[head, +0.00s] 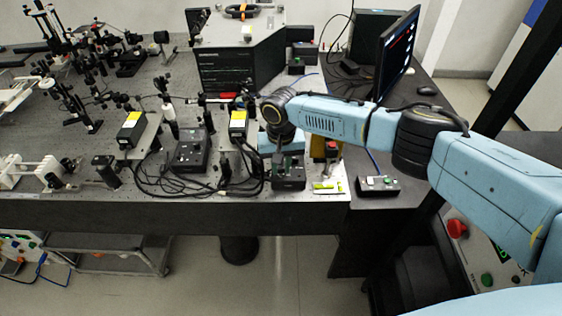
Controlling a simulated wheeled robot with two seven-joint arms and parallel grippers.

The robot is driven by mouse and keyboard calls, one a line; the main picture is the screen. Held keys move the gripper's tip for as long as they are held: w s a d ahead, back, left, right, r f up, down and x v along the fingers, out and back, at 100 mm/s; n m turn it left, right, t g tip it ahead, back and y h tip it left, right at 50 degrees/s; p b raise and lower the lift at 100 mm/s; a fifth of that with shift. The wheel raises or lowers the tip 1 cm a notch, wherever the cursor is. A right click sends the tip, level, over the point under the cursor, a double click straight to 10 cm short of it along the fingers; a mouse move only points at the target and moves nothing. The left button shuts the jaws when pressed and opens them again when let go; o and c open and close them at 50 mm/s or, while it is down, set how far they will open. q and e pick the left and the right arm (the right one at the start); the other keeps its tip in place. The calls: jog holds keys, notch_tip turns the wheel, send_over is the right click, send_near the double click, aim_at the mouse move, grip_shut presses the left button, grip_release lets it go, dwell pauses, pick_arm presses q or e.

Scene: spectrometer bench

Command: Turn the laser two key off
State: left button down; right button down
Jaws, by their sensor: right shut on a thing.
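My right arm reaches in from the right, and my right gripper (284,163) points down at the top of a small black control box (289,181) near the table's front edge. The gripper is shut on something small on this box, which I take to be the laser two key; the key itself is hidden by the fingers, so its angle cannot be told. A second, similar black control box (190,155) stands further left, apart from the gripper. My left gripper is not in view.
Black cables (180,187) loop between the boxes. Yellow-labelled laser units (131,125) and (238,122) a second one stand behind. A red-topped post (331,149) is just right of the gripper. A monitor (397,52) and a button box (378,185) are at the right.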

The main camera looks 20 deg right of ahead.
aim_at(281, 169)
jog(key=n+p, duration=0.1)
jog(key=n, duration=0.1)
jog(key=shift+r+n, duration=0.1)
jog(key=shift+n, duration=0.2)
jog(key=n+p, duration=0.1)
jog(key=n, duration=1.2)
jog(key=shift+n+p, duration=0.3)
jog(key=c, duration=1.3)
grip_release()
notch_tip(281, 169, up, 13)
jog(key=shift+r, duration=0.15)
